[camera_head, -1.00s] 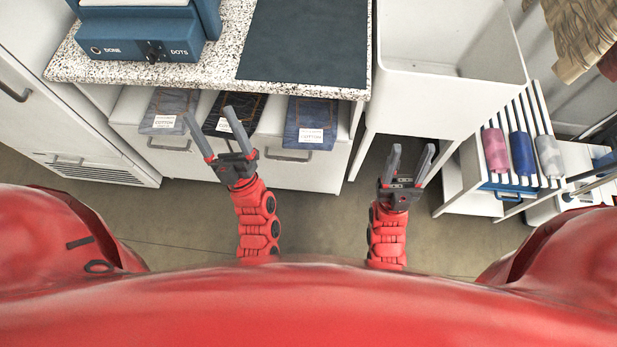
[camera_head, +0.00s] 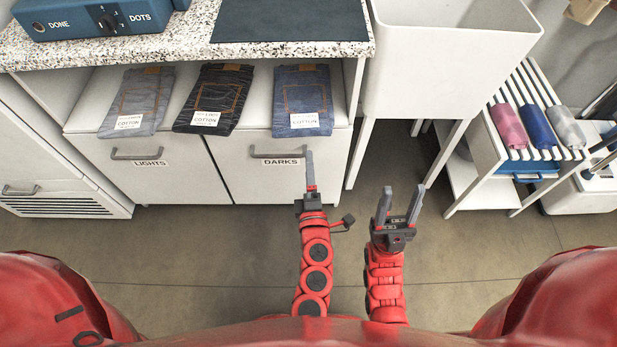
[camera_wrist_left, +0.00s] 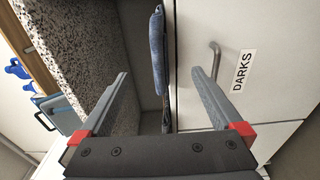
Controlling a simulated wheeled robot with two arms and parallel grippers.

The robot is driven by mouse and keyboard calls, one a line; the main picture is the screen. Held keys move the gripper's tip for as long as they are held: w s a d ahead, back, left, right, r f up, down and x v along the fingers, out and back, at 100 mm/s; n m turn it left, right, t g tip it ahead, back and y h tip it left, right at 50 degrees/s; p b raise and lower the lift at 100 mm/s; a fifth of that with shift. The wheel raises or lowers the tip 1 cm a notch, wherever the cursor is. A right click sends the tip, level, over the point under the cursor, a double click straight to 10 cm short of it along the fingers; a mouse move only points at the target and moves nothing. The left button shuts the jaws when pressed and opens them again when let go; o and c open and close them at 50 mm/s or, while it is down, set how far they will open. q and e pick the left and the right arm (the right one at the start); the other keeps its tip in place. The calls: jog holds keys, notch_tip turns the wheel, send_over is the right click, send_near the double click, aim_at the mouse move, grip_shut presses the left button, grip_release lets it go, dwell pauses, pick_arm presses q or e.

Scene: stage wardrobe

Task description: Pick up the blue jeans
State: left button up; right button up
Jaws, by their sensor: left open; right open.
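The blue jeans (camera_head: 302,100) lie folded with a white label on the shelf under the counter, the rightmost of three folded pairs. Grey jeans (camera_head: 138,101) and black jeans (camera_head: 215,97) lie to their left. My left gripper (camera_head: 310,160) is open and empty in front of the DARKS drawer, just below the blue jeans and turned edge-on. In the left wrist view the blue jeans (camera_wrist_left: 157,60) appear edge-on between the two open fingers (camera_wrist_left: 160,78), farther ahead and not touched. My right gripper (camera_head: 402,190) is open and empty, right of the left one.
A speckled counter (camera_head: 190,35) overhangs the shelf. The DARKS drawer handle (camera_head: 278,153) sticks out near my left gripper. A white sink (camera_head: 450,75) and a rack with several rolls (camera_head: 536,125) stand to the right. The floor in front is clear.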

aim_at(306, 132)
pick_arm(q)
jog(key=w, duration=0.6)
jog(key=w+a, duration=0.1)
jog(key=w, duration=0.2)
jog(key=shift+w, duration=1.7)
grip_shut()
dwell(0.7)
jog(key=shift+r+p, duration=0.55)
jog(key=shift+r, duration=0.2)
jog(key=shift+s, duration=0.15)
